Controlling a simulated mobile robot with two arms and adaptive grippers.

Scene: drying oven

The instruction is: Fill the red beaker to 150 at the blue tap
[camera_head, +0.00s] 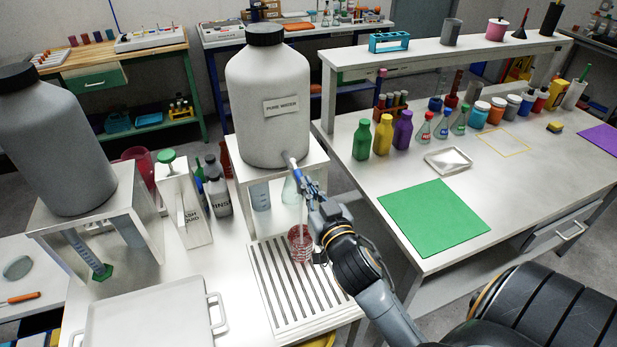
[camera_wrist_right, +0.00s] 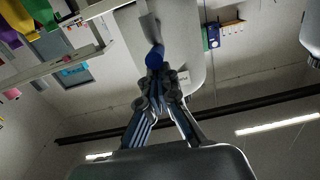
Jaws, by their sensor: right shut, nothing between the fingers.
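The red beaker (camera_head: 301,243) stands upright on the slatted drain tray, below the tap of the white "pure water" tank (camera_head: 268,105). The tap's blue part (camera_head: 295,172) shows at the tank's lower front, and it also shows in the wrist view (camera_wrist_right: 156,56). My right gripper (camera_head: 311,193) is at the tap, its fingers shut with nothing between them; its tips are close to or touching the blue part (camera_wrist_right: 157,74). My arm partly covers the beaker, and I cannot make out its marks or water level. My left gripper is out of view.
The drain tray (camera_head: 262,290) has free slats around the beaker. A second grey tank (camera_head: 62,140) is on a stand at left, with wash bottles (camera_head: 217,188) between. A white tray (camera_head: 150,318) lies in front. A green mat (camera_head: 434,222) and several bottles occupy the right table.

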